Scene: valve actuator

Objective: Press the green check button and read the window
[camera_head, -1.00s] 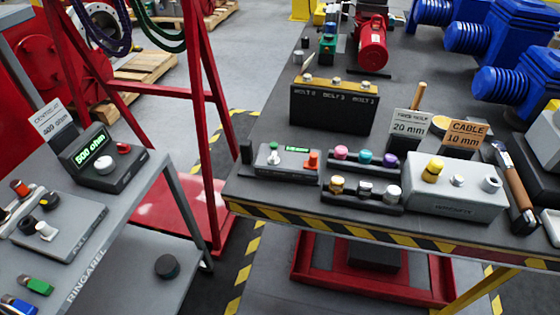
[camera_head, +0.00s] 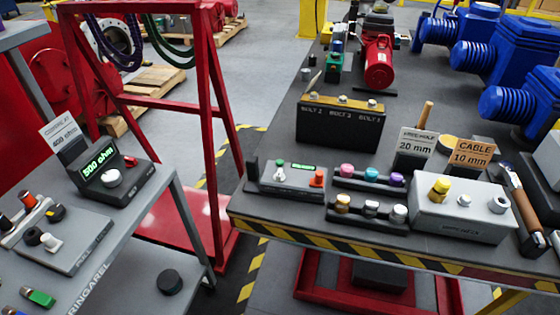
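A low grey box (camera_head: 292,181) stands near the front left corner of the right-hand bench. On its top are a small lit green window (camera_head: 303,167), a small green-topped knob or button (camera_head: 280,164) and an orange-red knob (camera_head: 318,177). The window's text is too small to read. I cannot tell which green top is the check button. On the left bench, a dark meter (camera_head: 125,184) has a lit display (camera_head: 100,163) reading 500 ohm. Neither gripper is in view.
Racks of coloured knobs (camera_head: 368,178) stand right of the box, then a grey case (camera_head: 462,218). A black bolt box (camera_head: 340,127) stands behind. A red frame (camera_head: 215,130) stands between the benches. The bench edge has yellow-black stripes (camera_head: 300,236).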

